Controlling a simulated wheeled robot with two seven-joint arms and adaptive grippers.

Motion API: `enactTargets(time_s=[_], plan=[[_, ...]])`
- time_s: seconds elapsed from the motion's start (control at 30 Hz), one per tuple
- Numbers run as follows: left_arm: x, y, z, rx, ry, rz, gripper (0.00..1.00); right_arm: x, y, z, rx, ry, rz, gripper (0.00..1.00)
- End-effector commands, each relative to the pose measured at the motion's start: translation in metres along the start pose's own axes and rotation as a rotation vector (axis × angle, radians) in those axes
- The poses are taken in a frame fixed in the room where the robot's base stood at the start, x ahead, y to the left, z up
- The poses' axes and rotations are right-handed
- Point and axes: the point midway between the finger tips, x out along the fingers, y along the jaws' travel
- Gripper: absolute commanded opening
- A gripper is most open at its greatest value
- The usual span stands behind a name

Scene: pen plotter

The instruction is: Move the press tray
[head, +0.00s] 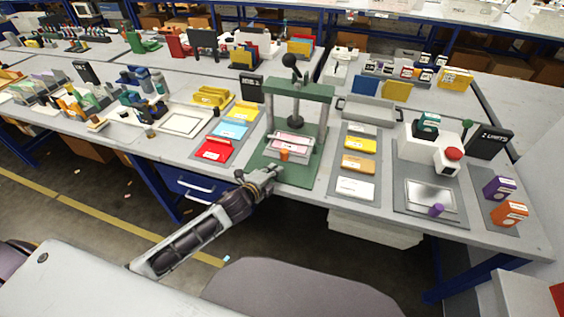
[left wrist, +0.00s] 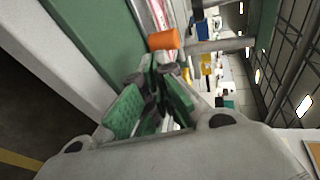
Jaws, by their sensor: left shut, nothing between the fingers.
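The press tray (head: 306,154) is a pale tray with a pink-and-white sheet in it. It sits on the green base of the press (head: 301,88), under the plunger. An orange knob (head: 285,155) stands at its front edge. The knob also shows in the left wrist view (left wrist: 164,39), with a small part of the tray above it. My left gripper (head: 272,172) is shut and empty, just in front of the knob and slightly left of it. Contact with the knob cannot be made out. My right gripper is not in view.
Left of the press lie red (head: 213,150), blue and yellow packs on a grey mat. To its right is a mat with yellow, orange and white cards (head: 355,189). A grey handled tray (head: 367,110) lies behind that mat. The table's front edge is close below the press.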

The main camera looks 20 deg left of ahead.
Motion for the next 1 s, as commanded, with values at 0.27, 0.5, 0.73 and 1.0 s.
enactTargets(time_s=[0.27,0.5,0.73,1.0], plan=[[0.022,-0.002,0.000,-0.001,0.000,-0.002,0.00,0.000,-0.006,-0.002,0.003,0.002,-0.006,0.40],[0.038,-0.008,0.000,-0.001,0.000,-0.001,0.00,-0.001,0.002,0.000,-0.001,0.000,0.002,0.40],[0.050,-0.011,0.000,-0.001,0.000,-0.001,0.00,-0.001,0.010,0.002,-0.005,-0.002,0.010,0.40],[0.054,-0.012,0.000,0.000,0.000,0.001,0.00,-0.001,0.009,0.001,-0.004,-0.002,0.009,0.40]])
